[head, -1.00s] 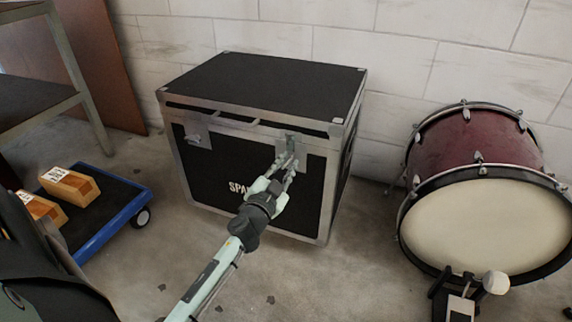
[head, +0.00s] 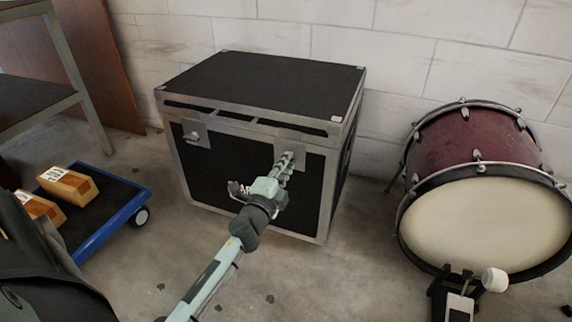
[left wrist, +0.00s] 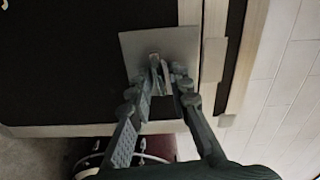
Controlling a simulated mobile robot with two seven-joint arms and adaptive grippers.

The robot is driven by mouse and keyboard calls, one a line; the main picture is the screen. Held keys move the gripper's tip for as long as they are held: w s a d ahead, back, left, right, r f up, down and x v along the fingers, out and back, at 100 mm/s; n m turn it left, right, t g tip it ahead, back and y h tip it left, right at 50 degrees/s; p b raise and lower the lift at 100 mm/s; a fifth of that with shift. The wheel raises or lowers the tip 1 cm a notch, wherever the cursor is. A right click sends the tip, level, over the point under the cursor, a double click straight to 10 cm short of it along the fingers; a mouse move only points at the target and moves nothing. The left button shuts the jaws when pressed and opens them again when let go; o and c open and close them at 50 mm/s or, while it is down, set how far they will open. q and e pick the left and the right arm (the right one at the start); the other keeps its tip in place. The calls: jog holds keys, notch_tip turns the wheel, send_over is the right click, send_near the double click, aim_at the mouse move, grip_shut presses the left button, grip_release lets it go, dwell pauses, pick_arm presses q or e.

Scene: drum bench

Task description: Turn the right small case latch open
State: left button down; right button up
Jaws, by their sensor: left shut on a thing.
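The black case (head: 225,160) with metal edges stands on the floor against the wall, its lid down. The right latch (head: 309,160) is a metal plate with a small turning piece, high on the right of the front face. My left gripper (head: 287,158) reaches it from the front and is shut on the turning piece, which the fingers mostly hide in the head view. In the left wrist view the fingertips (left wrist: 161,78) pinch the small tab of the latch plate (left wrist: 178,45). The left latch (head: 195,133) is untouched. My right gripper is not in view.
A red bass drum (head: 480,180) with a pedal (head: 463,295) stands to the right. A blue-edged dolly (head: 112,215) with wooden blocks (head: 68,184) is at left, below a shelf frame (head: 70,70). Floor in front of the case is clear.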

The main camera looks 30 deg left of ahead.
pick_arm(q)
jog(key=shift+f+m, duration=0.1)
jog(key=shift+m, duration=0.5)
jog(key=c, duration=1.6)
grip_release()
jog(key=v, duration=0.7)
jog(key=shift+s, duration=0.3)
